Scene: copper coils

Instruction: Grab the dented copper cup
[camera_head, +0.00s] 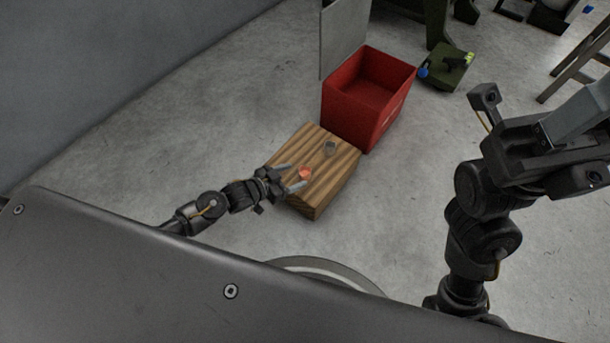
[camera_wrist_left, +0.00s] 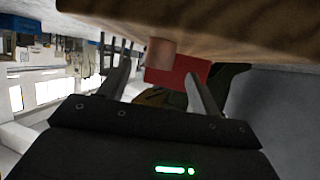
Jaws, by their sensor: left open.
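A red open box (camera_head: 365,125) stands right behind the block and also shows in the left wrist view (camera_wrist_left: 182,73). Bare concrete floor (camera_head: 410,225) lies to the right.

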